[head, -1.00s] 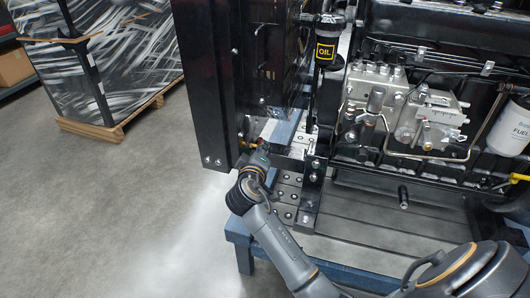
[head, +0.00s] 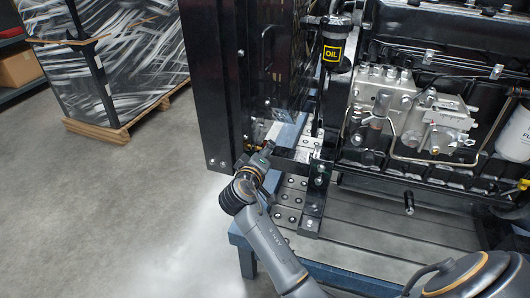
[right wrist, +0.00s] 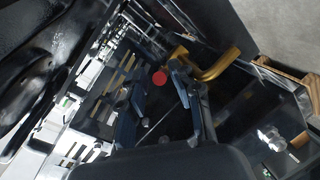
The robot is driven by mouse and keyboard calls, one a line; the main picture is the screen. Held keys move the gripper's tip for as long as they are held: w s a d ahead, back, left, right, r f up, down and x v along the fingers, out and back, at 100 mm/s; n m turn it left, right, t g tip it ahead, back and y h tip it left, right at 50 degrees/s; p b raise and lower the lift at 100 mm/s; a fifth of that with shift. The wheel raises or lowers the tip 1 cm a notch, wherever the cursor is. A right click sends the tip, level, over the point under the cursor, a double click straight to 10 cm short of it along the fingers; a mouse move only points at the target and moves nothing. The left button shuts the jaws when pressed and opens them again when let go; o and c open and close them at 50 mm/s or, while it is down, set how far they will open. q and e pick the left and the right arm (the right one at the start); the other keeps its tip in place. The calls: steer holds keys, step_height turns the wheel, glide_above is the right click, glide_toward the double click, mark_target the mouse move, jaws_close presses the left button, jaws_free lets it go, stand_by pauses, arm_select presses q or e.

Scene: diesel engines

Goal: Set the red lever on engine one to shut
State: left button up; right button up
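A small round red part (right wrist: 159,78) shows in the right wrist view between and beyond my fingertips; it may be the end of the red lever, but its shaft is hidden. A brass-coloured bent pipe (right wrist: 215,65) is just right of it. My right gripper (right wrist: 158,90) has its two dark fingers apart with nothing between them. In the head view my right gripper (head: 268,149) is at the lower end of the black upright frame (head: 217,90), low beside the engine (head: 400,110). The lever is not clear there. My left gripper is not in view.
A black oil filler with a yellow label (head: 333,52) hangs above and right of my gripper. A blue-edged steel bench (head: 375,235) carries the engine. A wrapped crate on a pallet (head: 110,60) stands at the upper left. The grey floor at left is clear.

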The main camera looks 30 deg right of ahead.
steer(key=shift+a+f, duration=0.1)
steer(key=shift+f, duration=0.1)
steer(key=v, duration=0.8)
steer(key=shift+r, duration=0.15)
